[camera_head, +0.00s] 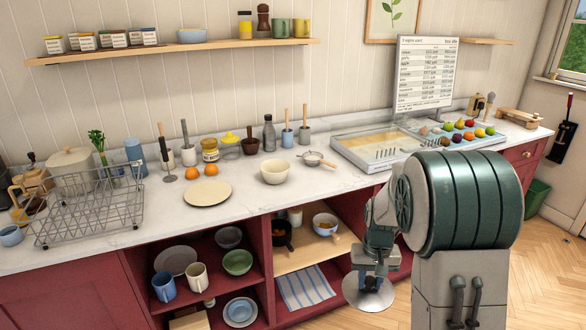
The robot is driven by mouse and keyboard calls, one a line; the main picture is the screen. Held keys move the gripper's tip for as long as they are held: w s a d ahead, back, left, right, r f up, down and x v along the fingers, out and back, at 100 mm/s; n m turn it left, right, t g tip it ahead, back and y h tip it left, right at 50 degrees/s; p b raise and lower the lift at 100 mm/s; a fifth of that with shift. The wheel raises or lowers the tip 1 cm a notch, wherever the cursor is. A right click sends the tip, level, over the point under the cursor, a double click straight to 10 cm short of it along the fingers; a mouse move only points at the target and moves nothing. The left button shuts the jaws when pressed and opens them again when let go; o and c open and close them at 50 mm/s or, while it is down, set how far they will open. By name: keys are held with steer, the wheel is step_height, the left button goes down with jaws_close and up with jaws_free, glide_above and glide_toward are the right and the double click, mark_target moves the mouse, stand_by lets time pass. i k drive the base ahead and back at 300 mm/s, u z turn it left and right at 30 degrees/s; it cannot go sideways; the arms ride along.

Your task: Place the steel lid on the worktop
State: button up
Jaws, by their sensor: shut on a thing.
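The steel lid (383,299) is a round grey disc. It hangs below my gripper (370,282), in front of the red cabinets and lower than the worktop. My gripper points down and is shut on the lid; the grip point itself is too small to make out. The worktop (335,184) is pale marble and runs along the wall behind my arm. The lid is apart from it.
The worktop's front middle, right of a cream plate (207,194) and bowl (274,173), is mostly clear. A small strainer (313,158) lies behind. A glass-topped case (385,152) stands right, a wire rack (95,205) left. Open shelves with crockery are below.

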mark_target(243, 179)
steer(key=z, duration=0.2)
steer(key=i, duration=0.6)
steer(key=u, duration=0.95)
